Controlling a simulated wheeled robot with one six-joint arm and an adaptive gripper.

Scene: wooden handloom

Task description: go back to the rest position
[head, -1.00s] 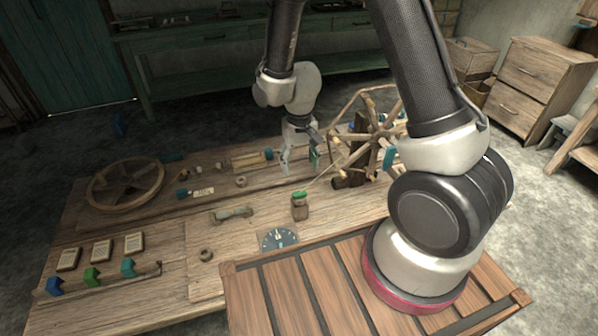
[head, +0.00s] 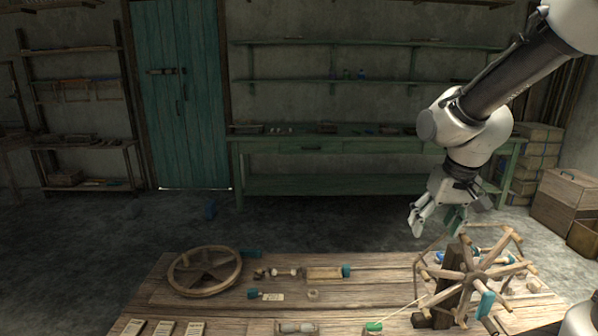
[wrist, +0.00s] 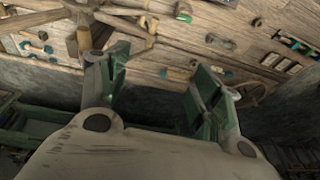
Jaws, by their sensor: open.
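My gripper (head: 436,219) hangs in the air in the head view, beyond the far edge of the wooden table and above the spoked wheel. Its jaws are open and empty. In the wrist view my gripper (wrist: 160,85) shows two green-padded fingers set well apart, with nothing between them. The wooden table (head: 350,295) lies below with its parts. The spoked wooden wheel (head: 478,275) stands at the table's right, close under my gripper in the picture; whether they touch I cannot tell, but a gap seems to show.
A flat round wooden wheel (head: 205,270) lies at the table's left. Small parts, including a spool (head: 324,273) and a green-topped piece (head: 373,327), lie mid-table. A green workbench (head: 330,145) runs along the back wall. Crates (head: 566,195) stand at the right. Open floor lies between table and workbench.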

